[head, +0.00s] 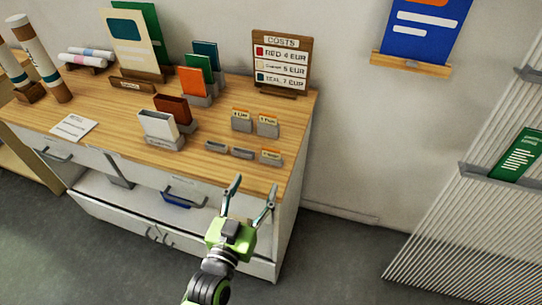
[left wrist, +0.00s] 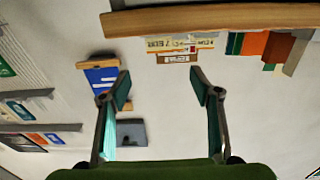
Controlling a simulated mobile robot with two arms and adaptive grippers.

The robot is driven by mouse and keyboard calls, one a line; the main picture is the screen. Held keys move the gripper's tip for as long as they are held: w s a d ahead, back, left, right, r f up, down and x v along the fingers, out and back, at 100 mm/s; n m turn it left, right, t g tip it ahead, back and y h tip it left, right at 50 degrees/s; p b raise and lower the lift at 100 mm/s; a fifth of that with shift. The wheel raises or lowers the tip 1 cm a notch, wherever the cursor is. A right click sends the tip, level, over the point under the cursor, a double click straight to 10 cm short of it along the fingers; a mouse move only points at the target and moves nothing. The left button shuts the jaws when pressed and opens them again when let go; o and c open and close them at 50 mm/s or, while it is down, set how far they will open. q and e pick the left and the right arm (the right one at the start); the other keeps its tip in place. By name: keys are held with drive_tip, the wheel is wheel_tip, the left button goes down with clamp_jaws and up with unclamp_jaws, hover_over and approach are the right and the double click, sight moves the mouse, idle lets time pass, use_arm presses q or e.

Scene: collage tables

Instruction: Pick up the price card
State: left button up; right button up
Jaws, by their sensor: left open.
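Several small price cards stand in grey holders at the right end of the wooden cabinet top (head: 208,165). One card (head: 271,154) is near the front right corner, and two more cards, a left one (head: 241,114) and a right one (head: 267,119), stand behind it. Which one is meant I cannot tell. My left gripper (head: 255,185) is open and empty, in front of the cabinet's front right corner, apart from the cards. My right gripper is not in view.
Two empty-looking grey holders, a left one (head: 216,146) and a right one (head: 242,153), sit beside the front card. A costs sign (head: 281,60) stands behind. Upright coloured cards (head: 191,82) and a white card (head: 158,125) are to the left. The floor right of the cabinet is clear.

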sight(271, 151)
use_arm(q)
drive_tip(key=p+x, duration=0.1)
drive_tip(key=x, duration=0.7)
drive_tip(key=shift+w+d, duration=0.15)
drive_tip(key=shift+w, duration=0.25)
drive_tip(key=shift+w+d+r+p, duration=0.1)
drive_tip(key=shift+w+p, duration=0.1)
drive_tip(key=shift+p, duration=0.2)
drive_tip(key=p+x, duration=0.1)
drive_tip(key=x, duration=0.3)
drive_tip(key=shift+w+d, duration=0.1)
drive_tip(key=shift+w, duration=0.15)
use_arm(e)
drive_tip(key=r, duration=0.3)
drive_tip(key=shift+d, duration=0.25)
use_arm(q)
drive_tip(key=c, duration=0.9)
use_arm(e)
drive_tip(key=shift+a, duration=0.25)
